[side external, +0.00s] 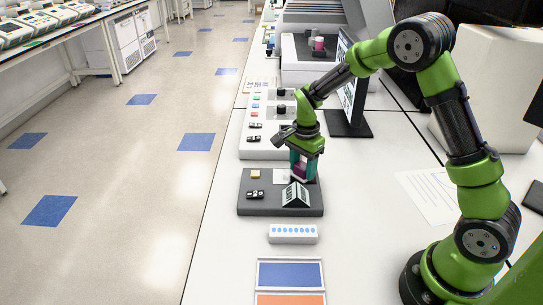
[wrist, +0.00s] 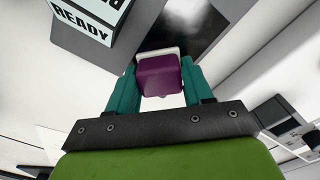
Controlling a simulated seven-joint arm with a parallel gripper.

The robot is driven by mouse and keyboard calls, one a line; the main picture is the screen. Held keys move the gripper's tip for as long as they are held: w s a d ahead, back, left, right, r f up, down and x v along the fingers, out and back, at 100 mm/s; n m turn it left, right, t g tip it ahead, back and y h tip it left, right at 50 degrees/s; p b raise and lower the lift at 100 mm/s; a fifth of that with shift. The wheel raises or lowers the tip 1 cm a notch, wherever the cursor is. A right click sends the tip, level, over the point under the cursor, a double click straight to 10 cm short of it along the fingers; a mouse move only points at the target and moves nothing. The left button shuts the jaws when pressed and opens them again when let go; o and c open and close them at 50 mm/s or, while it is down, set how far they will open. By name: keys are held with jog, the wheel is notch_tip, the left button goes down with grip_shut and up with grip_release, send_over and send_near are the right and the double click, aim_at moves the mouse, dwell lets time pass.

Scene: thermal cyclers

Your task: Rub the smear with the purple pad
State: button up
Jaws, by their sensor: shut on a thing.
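My gripper (side external: 303,168) has teal fingers and points down over the right rear part of a dark grey base plate (side external: 254,206). It is shut on the purple pad (wrist: 163,76), which sits between the fingertips in the wrist view and has a white edge on its far side. A dark, shiny surface (wrist: 205,22) lies beyond the pad in the wrist view.
A wedge-shaped display (side external: 295,195) stands on the plate just in front of my gripper; it reads READY in the wrist view (wrist: 85,25). A white strip with blue dots (side external: 293,233) and a blue panel (side external: 290,273) lie nearer. A monitor (side external: 347,85) stands behind.

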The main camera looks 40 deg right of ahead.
jog(key=shift+s+d, duration=1.15)
notch_tip(320, 180, up, 8)
